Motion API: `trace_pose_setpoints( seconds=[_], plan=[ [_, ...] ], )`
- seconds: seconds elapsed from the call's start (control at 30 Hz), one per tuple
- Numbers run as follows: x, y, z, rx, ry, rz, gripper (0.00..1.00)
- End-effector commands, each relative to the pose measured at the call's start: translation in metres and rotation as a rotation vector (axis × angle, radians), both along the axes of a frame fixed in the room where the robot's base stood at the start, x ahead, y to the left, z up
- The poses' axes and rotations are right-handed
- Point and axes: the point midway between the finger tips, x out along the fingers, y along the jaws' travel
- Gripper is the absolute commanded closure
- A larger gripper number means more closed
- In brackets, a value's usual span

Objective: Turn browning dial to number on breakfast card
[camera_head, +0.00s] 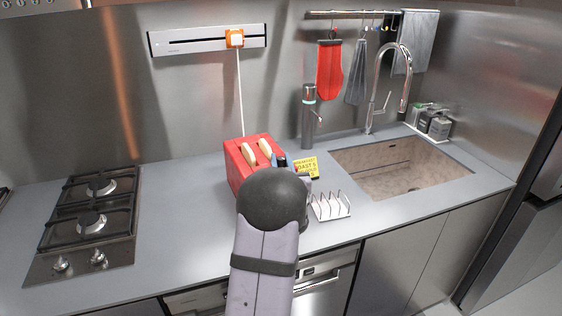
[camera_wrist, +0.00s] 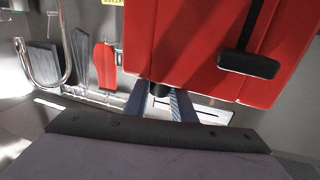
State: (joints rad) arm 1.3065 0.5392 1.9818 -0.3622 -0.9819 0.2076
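The red toaster (camera_head: 240,177) stands on the counter with two bread slices (camera_head: 257,151) in its slots. In the wrist view its red face (camera_wrist: 190,50) fills the top, with a black lever (camera_wrist: 248,64). A small dark knob, seemingly the browning dial (camera_wrist: 158,88), shows at the face's edge. My gripper's (camera_wrist: 160,104) two blue-grey fingers stand apart on either side of it; contact is unclear. The dial's setting is not readable. The yellow breakfast card (camera_head: 306,167) stands right of the toaster, partly covered; its small print seems to read "TOAST 6". My gripper is mostly hidden behind my arm in the head view.
A wire toast rack (camera_head: 330,206) stands just right of my wrist. The sink (camera_head: 385,172) with its tap (camera_head: 376,108) lies further right, the gas hob (camera_head: 90,215) at left. A white cord (camera_head: 240,95) runs up behind the toaster. Counter between hob and toaster is clear.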

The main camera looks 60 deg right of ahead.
Motion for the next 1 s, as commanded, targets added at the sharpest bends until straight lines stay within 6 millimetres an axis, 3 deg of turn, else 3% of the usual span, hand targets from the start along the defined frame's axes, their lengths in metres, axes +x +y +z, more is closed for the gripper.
trace_pose_setpoints(
  seconds=[0.77, 0.8, 0.87, 1.0],
  plan=[
    [0.0000, 0.0002, 0.0011, 0.000, -0.001, -0.133, 0.99],
    [0.0000, 0.0002, 0.0010, 0.000, -0.001, -0.133, 0.75],
    [0.0000, 0.0002, 0.0010, 0.000, -0.001, -0.133, 0.60],
    [0.0000, 0.0002, 0.0007, -0.001, -0.001, -0.133, 0.58]
  ],
)
